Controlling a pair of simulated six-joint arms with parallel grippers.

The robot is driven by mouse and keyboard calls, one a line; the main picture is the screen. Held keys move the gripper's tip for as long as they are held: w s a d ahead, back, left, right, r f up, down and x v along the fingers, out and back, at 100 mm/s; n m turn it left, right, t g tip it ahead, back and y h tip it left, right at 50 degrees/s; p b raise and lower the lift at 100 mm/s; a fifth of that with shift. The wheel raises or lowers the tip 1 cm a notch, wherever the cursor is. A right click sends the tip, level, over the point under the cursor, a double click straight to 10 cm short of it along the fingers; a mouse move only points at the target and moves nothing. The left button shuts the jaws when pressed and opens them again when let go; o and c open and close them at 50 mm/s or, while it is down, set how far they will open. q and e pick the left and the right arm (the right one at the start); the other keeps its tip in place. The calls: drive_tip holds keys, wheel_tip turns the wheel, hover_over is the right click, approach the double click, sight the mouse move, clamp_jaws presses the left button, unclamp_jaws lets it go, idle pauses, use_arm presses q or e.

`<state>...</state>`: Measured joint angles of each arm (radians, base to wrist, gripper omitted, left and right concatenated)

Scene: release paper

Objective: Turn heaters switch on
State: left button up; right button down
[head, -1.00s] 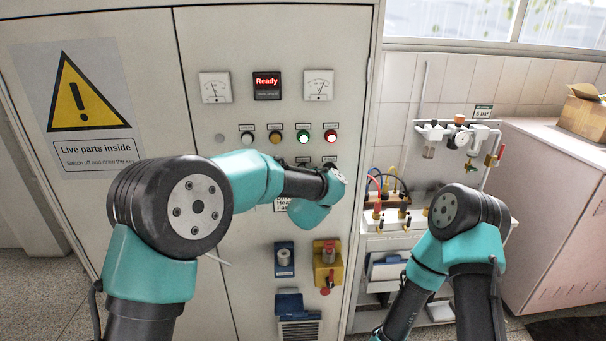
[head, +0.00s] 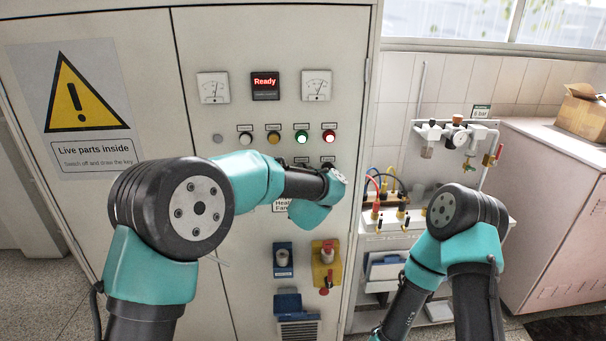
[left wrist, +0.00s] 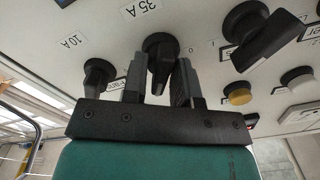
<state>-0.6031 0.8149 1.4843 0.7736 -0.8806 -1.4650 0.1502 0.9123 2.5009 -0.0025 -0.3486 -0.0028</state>
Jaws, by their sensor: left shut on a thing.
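In the left wrist view a black rotary switch knob (left wrist: 160,48) is on the white panel, near a "35 A" label and a "0" mark. My left gripper (left wrist: 158,76) is shut on this knob, one finger on each side. Its grip bar runs roughly up and down in that picture. I cannot read which switch it is. In the head view my left wrist covers this part of the cabinet. A label (head: 283,205) reading partly "Hea… Fan" shows beside it. My right gripper is not in view; only its arm shows.
A smaller black knob (left wrist: 98,72) by "10 A" and a big black handle (left wrist: 268,40) flank the held knob. A yellow button (left wrist: 238,93) is nearby. On the cabinet, the display (head: 265,86) reads "Ready"; a green lamp (head: 301,137) and red lamp (head: 329,137) look lit.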

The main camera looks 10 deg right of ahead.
use_arm(q)
drive_tip(key=shift+f+m, duration=0.1)
drive_tip(key=shift+m, duration=1.1)
drive_tip(key=o, duration=0.7)
drive_tip(key=shift+c, duration=0.2)
drive_tip(key=shift+s, duration=0.1)
drive_tip(key=s, duration=1.7)
drive_tip(key=shift+s+a, duration=0.15)
drive_tip(key=shift+a, duration=0.1)
